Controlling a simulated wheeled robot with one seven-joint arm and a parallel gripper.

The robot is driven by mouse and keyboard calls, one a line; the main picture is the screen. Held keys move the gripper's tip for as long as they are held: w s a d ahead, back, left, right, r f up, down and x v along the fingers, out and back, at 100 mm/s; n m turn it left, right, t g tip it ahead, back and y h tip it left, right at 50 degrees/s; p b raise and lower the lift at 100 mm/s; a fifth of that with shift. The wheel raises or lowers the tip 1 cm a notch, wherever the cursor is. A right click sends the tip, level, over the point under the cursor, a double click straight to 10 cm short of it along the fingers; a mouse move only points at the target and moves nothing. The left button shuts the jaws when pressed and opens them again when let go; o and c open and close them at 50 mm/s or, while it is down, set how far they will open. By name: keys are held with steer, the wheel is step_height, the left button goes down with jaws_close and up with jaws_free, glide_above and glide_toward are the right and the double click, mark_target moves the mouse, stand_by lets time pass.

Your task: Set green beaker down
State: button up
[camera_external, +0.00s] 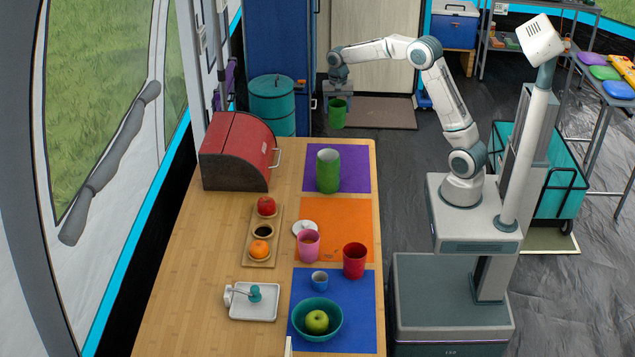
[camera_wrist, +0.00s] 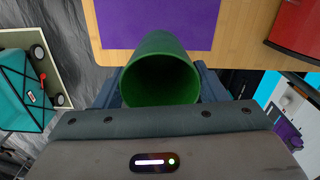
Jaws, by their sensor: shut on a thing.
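My gripper (camera_external: 337,93) is shut on a green beaker (camera_external: 337,115), which hangs below the fingers beyond the far end of the table. In the wrist view the beaker (camera_wrist: 160,75) sits between the two fingers, its open mouth facing the camera, and it looks empty. A purple mat (camera_external: 355,182) lies at the far right of the table; the wrist view shows part of it (camera_wrist: 155,22) past the beaker. A larger green container (camera_external: 328,172) stands upright on this mat, apart from my gripper. It cannot be made out in the wrist view.
A red bread box (camera_external: 235,150) stands at the far left.

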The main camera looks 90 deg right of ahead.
steer(key=w+a+r+n+p, duration=0.1)
steer(key=w+a+p, duration=0.2)
steer(key=w+a, duration=0.9)
steer(key=w+a+n+p, duration=0.15)
steer(key=w+a, duration=0.25)
steer(key=a, duration=0.9)
steer(key=w+a+n+p, duration=0.15)
steer(key=w+a, duration=0.25)
steer(key=a, duration=1)
steer(key=shift+m, duration=0.3)
steer(key=w+a+f+p, duration=0.1)
steer(key=a+f, duration=0.2)
steer(key=w+a+f+p, duration=0.1)
steer(key=a+f, duration=0.3)
steer(key=w+a+f+p, duration=0.1)
steer(key=a+f, duration=0.2)
steer(key=a, duration=0.1)
steer(key=shift+f+p, duration=0.2)
steer(key=shift+p, duration=0.15)
